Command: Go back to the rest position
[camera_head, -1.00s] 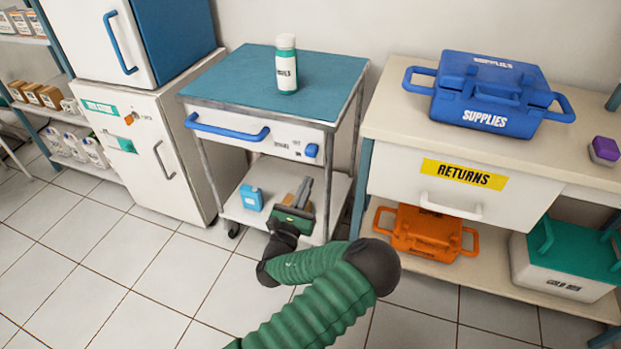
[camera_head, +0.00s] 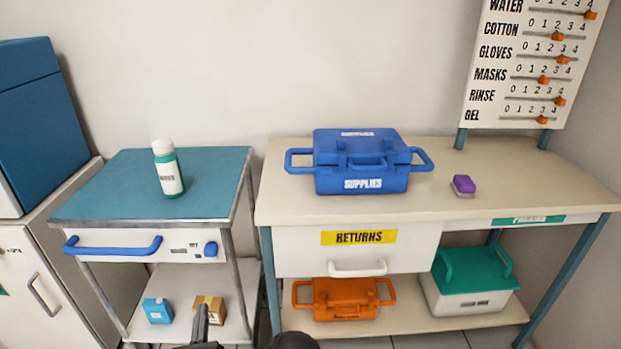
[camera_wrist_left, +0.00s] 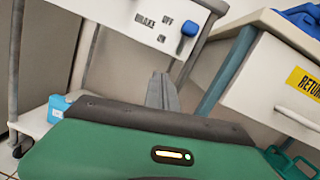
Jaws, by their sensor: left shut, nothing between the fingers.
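My left gripper (camera_head: 200,322) shows at the bottom edge of the head view, low in front of the cart's lower shelf. In the left wrist view its fingers (camera_wrist_left: 162,90) are together with nothing between them, pointing toward the gap between the cart and the bench. Most of the left arm is below the head view. My right gripper is in neither view.
A teal-topped cart (camera_head: 115,203) holds a white-green bottle (camera_head: 168,170); its lower shelf has a blue carton (camera_head: 157,311) and a brown box (camera_head: 209,309). The bench (camera_head: 490,182) bears a blue supplies case (camera_head: 361,165) and a purple item (camera_head: 463,185), with orange (camera_head: 345,301) and teal-lidded (camera_head: 470,287) cases below.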

